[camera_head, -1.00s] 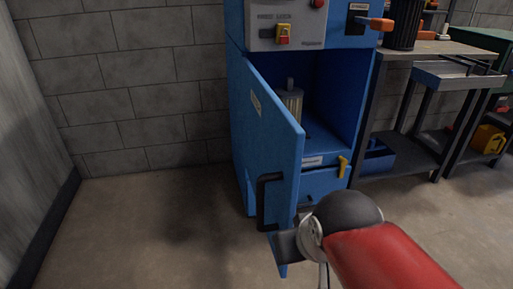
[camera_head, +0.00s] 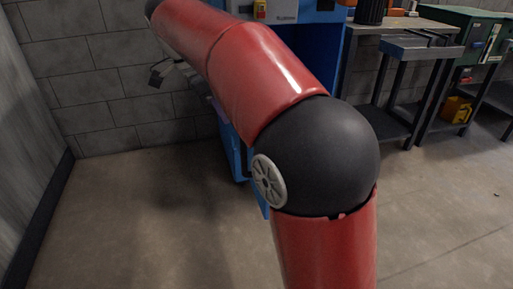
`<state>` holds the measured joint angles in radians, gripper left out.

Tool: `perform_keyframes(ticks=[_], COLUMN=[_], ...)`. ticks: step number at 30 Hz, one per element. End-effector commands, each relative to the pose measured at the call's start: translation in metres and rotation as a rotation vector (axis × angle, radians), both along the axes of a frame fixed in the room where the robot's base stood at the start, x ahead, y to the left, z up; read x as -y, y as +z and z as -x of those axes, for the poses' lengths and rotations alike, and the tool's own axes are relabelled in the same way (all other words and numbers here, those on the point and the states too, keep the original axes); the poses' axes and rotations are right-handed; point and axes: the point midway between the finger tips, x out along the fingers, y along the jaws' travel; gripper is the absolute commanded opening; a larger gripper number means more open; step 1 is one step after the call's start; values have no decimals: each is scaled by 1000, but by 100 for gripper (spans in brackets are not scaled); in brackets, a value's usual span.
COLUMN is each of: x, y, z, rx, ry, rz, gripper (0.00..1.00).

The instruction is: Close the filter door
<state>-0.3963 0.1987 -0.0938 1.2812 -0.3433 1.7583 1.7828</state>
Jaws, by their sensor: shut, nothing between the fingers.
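The blue filter cabinet (camera_head: 325,55) stands against the back wall, mostly behind my red arm. Only narrow blue strips show left of my black elbow joint, and a low one looks like the lower edge of the filter door (camera_head: 264,205). The rest of the door, its handle and the filter are hidden, so I cannot tell how far the door stands open. My gripper (camera_head: 157,79) is small and partly hidden at the upper left, in front of the block wall and left of the cabinet. It is shut and holds nothing.
A grey workbench (camera_head: 400,27) with a dark bin (camera_head: 369,11) stands right of the cabinet. Farther right are a green bench (camera_head: 480,20) and a yellow container (camera_head: 457,108). The floor at the left and front is clear.

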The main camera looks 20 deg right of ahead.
Motion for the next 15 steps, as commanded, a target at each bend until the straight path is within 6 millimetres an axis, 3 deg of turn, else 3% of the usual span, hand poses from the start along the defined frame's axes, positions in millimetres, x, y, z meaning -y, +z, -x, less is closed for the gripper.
perform_keyframes(ticks=[7, 15], x=[4, 26], y=[-18, -71], z=[-3, -2], rx=[6, 5], ry=[-42, -41], rz=[12, 11], gripper=[0, 0])
